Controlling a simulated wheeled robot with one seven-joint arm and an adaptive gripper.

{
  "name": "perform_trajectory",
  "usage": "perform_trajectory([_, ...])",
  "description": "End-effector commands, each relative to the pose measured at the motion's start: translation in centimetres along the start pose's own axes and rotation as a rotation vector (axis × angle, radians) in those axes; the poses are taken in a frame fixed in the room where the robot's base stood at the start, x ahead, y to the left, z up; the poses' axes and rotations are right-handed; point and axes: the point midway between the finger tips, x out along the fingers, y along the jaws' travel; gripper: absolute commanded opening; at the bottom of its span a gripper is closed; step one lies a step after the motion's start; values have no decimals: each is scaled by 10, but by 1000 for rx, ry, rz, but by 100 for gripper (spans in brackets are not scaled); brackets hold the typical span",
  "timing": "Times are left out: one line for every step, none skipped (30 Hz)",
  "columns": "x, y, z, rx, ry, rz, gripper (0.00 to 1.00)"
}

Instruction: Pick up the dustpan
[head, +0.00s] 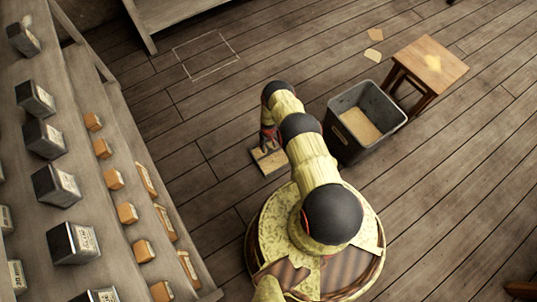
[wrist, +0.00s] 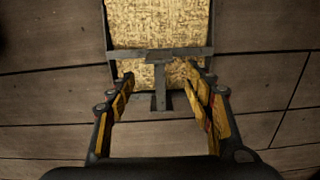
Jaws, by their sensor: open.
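The dustpan (wrist: 160,25) has a yellowish, worn flat pan with dark grey side rims and a grey crossbar. A short grey handle (wrist: 160,95) runs from the crossbar toward me. In the head view the dustpan (head: 267,160) lies on the floor left of my arm, partly hidden by it. My gripper (wrist: 166,82) is open in the wrist view, its yellow and black fingers on either side of the handle with gaps between. Nothing is held. In the head view my gripper (head: 268,138) is just over the dustpan, and its fingertips are hard to make out.
A dark grey bin (head: 345,140) stands right of my arm, with a small wooden stool (head: 432,62) beyond it. Shelves with dark tins (head: 55,185) and orange boxes (head: 127,213) line the left. Paper scraps (head: 373,54) lie on the floor. The floor left of the dustpan is clear.

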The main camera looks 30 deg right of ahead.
Motion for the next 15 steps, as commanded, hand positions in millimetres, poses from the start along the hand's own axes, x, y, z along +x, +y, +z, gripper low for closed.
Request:
perform_trajectory([11, 0, 1, 0, -2, 0, 52])
perform_trajectory([16, 0, 1, 0, -1, 0, 52])
perform_trajectory([22, 0, 0, 0, 0, 0, 52])
perform_trajectory([27, 0, 1, 0, -1, 0, 52])
perform_trajectory([31, 0, 1, 0, -1, 0, 52])
perform_trajectory([35, 0, 0, 0, 0, 0, 52])
perform_trajectory([38, 0, 0, 0, 0, 0, 52])
perform_trajectory([40, 0, 0, 0, 0, 0, 52])
perform_trajectory([43, 0, 0, 0, 0, 0, 52])
perform_trajectory([44, 0, 0, 0, 0, 0, 52])
perform_trajectory([44, 0, 0, 0, 0, 0, 52])
perform_trajectory([44, 0, 0, 0, 0, 0, 52])
perform_trajectory([44, 0, 0, 0, 0, 0, 52])
perform_trajectory([44, 0, 0, 0, 0, 0, 52])
perform_trajectory([43, 0, 0, 0, 0, 0, 52])
